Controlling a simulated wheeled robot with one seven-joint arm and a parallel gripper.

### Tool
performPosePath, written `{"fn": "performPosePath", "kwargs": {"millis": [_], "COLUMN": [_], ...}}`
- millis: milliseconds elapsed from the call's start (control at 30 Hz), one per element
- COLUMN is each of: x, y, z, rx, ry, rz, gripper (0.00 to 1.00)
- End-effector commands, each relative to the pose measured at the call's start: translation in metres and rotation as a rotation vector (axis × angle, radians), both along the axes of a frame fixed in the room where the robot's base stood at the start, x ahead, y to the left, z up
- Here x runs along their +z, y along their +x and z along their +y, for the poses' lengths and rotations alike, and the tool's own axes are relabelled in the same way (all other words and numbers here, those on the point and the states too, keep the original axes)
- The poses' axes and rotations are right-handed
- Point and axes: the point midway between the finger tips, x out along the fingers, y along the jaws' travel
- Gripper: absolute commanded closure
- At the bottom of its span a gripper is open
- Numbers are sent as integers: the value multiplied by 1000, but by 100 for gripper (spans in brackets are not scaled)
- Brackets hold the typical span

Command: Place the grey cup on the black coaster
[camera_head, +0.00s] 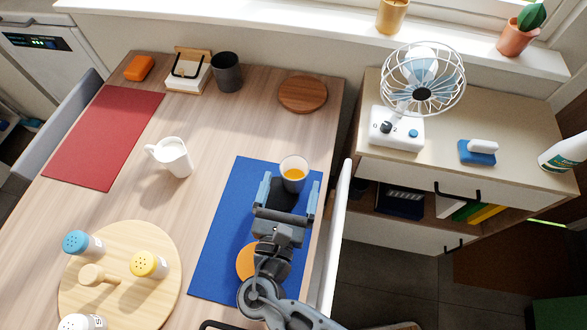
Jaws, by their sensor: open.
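The dark grey cup (227,73) stands upright at the far side of the wooden table, right of a napkin holder. A black patch (284,194) shows between the fingers of my gripper on the blue mat; it may be the black coaster, but I cannot tell it surely from my gripper. My gripper (289,190) is open over the blue mat, its fingers pointing away toward a pale cup of orange drink (294,173). That cup stands just beyond the black patch, close to the fingertips. My gripper is far from the grey cup.
A white jug (171,157) stands mid-table. A round board (142,296) with several shakers is at near left. The blue mat (222,247) carries an orange disc (247,262), partly hidden by my arm. A brown round trivet (303,95) lies right of the grey cup.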

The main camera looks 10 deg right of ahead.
Motion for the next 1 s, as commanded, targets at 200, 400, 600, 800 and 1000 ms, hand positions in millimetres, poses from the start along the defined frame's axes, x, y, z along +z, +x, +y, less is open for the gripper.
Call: {"fn": "performPosePath", "kwargs": {"millis": [200,400,600,800,1000], "x": [2,1,0,0,2], "y": [-42,-66,-73,-73,-75], "z": [15,24,26,26,20], "rx": [3,1,0,-1,2], "ry": [-2,-1,0,0,58], "rz": [2,0,0,0,-14], "gripper": [7,7,7,7,7]}}
